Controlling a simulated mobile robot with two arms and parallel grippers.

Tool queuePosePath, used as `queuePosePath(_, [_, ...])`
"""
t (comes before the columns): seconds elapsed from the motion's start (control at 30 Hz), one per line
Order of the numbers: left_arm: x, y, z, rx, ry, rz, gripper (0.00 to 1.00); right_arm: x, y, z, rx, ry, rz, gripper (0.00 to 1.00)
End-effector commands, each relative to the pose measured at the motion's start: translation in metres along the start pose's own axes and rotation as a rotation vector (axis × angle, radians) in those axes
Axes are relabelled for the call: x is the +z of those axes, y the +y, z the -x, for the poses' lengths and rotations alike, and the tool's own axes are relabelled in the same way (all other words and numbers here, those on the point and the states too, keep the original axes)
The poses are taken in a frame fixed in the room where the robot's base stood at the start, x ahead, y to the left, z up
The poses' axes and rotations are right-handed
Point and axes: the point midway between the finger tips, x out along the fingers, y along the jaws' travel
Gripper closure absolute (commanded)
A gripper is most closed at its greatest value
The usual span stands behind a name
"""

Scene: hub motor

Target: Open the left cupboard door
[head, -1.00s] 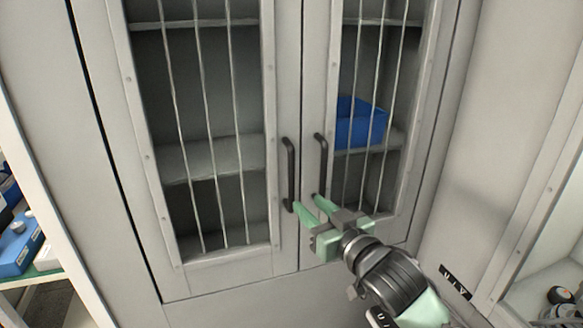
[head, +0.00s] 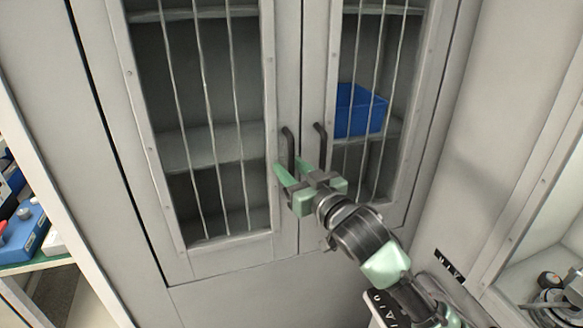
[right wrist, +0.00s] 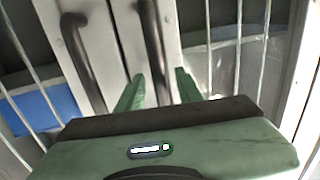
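The left cupboard door (head: 180,260) is shut, with a barred window and a dark upright handle (head: 290,148) at its right edge. My right gripper (head: 286,170) is at the lower part of this handle, its green fingers apart. In the right wrist view the left door's handle (right wrist: 153,50) runs down between the two open fingers (right wrist: 159,88), with gaps beside it. Whether a finger touches it I cannot tell. My left gripper is not in view.
The right cupboard door (head: 410,195) is also shut; its handle (head: 320,145) stands close beside my right gripper. A blue bin (head: 358,110) sits on a shelf behind its bars. A shelf unit with blue boxes (head: 22,232) is at the left edge.

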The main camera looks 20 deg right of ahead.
Motion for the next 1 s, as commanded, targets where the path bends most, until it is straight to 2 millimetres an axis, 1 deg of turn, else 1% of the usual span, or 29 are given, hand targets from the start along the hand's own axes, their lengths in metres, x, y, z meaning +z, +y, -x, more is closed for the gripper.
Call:
queuePosePath(0.03, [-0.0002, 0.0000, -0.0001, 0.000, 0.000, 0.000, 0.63, 0.0002, -0.0001, 0.0001, 0.000, 0.000, 0.000, 0.64])
queuePosePath(0.07, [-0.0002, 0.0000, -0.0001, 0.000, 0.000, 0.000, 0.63, 0.0002, -0.0001, 0.0002, 0.000, 0.000, 0.000, 0.69])
queuePosePath(0.1, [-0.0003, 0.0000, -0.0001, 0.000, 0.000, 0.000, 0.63, 0.0003, 0.0000, 0.0002, 0.000, 0.000, 0.000, 0.81])
queuePosePath(0.17, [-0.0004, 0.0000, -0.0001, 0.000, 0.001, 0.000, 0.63, 0.0003, 0.0000, 0.0002, 0.000, 0.000, 0.000, 0.97])
queuePosePath(0.2, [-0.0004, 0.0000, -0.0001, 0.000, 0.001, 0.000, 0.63, 0.0003, 0.0000, 0.0003, 0.000, 0.000, 0.000, 1.00])
queuePosePath(1.0, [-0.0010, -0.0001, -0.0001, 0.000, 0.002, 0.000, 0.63, 0.0006, 0.0003, 0.0004, 0.000, -0.001, 0.000, 1.00])
